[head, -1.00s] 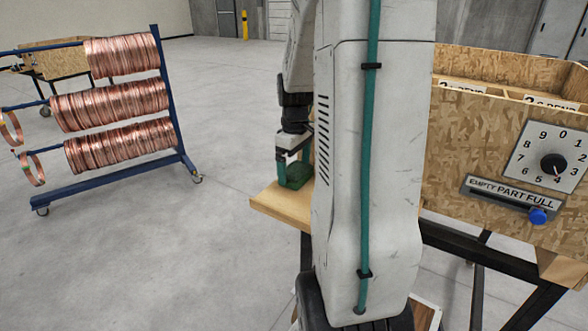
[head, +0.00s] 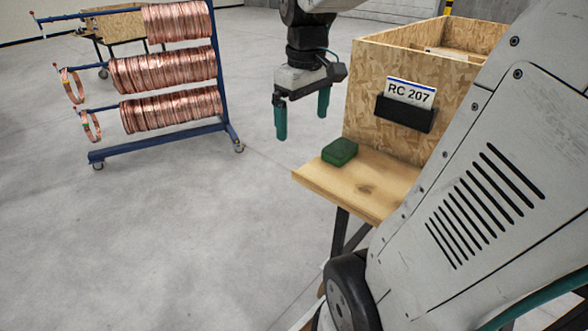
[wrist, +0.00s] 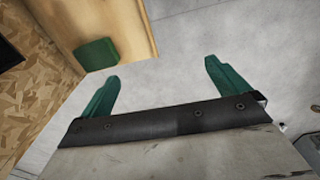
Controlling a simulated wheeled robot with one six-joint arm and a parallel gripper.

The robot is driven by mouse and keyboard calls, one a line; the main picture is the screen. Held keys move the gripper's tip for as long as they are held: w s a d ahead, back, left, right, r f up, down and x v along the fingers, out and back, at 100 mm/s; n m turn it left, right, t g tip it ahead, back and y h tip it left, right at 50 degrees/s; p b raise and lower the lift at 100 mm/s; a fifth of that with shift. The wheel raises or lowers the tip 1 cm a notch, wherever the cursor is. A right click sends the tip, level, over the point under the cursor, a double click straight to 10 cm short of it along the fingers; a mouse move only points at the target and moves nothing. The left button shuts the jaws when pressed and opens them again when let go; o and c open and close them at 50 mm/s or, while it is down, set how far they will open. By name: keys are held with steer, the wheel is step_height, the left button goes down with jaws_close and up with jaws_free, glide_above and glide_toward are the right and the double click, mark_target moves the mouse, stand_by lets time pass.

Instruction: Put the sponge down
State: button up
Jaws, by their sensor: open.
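The green sponge (head: 339,152) lies on the light wooden shelf (head: 365,190) at the end of the chipboard crate. In the wrist view the sponge (wrist: 97,54) rests on the shelf to the upper left, beyond the left finger. My gripper (head: 302,118) is open and empty. In the head view it hangs up and to the left of the sponge, clear of the shelf, with its green fingers wide apart. The wrist view also shows the open fingers (wrist: 160,85) over the grey floor, apart from the sponge.
The chipboard crate (head: 365,75) with an RC 207 card (head: 410,92) and black holder stands right behind the shelf. A blue rack (head: 225,85) of copper coils (head: 165,70) stands at the left. Open floor lies between rack and shelf.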

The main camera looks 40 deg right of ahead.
steer(key=s+a+f, duration=0.2)
steer(key=s+a, duration=0.9)
steer(key=a, duration=0.3)
steer(key=shift+a+f+m+t, duration=0.15)
steer(key=shift+f+m+t, duration=0.1)
steer(key=shift+m+t, duration=0.05)
stand_by(0.4)
